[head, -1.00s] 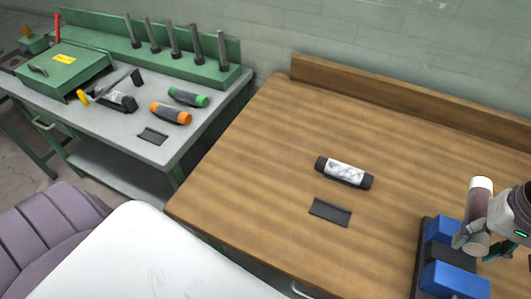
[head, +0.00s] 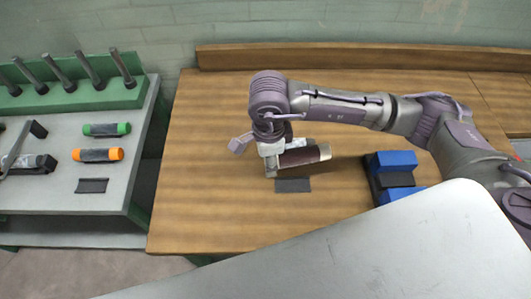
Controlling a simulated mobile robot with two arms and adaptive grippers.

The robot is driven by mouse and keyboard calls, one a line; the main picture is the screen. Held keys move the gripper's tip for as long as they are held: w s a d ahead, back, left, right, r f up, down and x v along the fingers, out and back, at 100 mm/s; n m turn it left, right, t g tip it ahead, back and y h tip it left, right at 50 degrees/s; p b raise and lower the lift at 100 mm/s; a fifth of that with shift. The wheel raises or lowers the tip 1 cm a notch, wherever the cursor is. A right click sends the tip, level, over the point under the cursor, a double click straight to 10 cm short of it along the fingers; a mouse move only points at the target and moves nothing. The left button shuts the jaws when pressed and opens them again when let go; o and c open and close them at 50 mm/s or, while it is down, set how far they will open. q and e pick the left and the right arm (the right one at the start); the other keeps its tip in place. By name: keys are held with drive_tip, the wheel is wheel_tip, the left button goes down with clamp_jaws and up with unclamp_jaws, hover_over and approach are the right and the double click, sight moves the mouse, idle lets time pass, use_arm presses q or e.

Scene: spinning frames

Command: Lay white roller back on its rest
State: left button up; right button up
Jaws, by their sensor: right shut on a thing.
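The white roller (head: 304,157), a cylinder with pale ends and a dark brown middle, is held in my right gripper (head: 274,158) in the head view. The gripper is shut on it near its left end. The roller lies nearly level over the wooden table, just behind a small dark plate (head: 293,185). A black-ended piece with a pale marbled middle, seen on the table earlier, is now mostly or wholly hidden by my gripper and the roller. I cannot tell whether the roller touches anything beneath it. My left gripper is not in view.
A blue and black block holder (head: 392,161) stands right of the roller, below my right arm. A grey bench (head: 120,188) at left holds a green roller (head: 107,129) and an orange roller (head: 97,155). The wooden table's left part is clear.

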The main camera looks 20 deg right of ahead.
drive_tip(key=a+m, duration=0.1)
drive_tip(key=m, duration=0.1)
drive_tip(key=b, duration=0.4)
hover_over(265, 188)
drive_tip(key=shift+f, duration=3.5)
use_arm(q)
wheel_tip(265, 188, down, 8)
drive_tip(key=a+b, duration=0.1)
drive_tip(key=b, duration=0.3)
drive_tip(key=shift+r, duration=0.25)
use_arm(e)
wheel_tip(265, 188, down, 4)
drive_tip(key=shift+w+d+f, duration=0.1)
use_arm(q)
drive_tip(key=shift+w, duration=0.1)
use_arm(e)
drive_tip(key=o, duration=1.3)
drive_tip(key=shift+o, duration=0.2)
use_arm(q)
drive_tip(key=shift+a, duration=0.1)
use_arm(e)
wheel_tip(265, 188, up, 12)
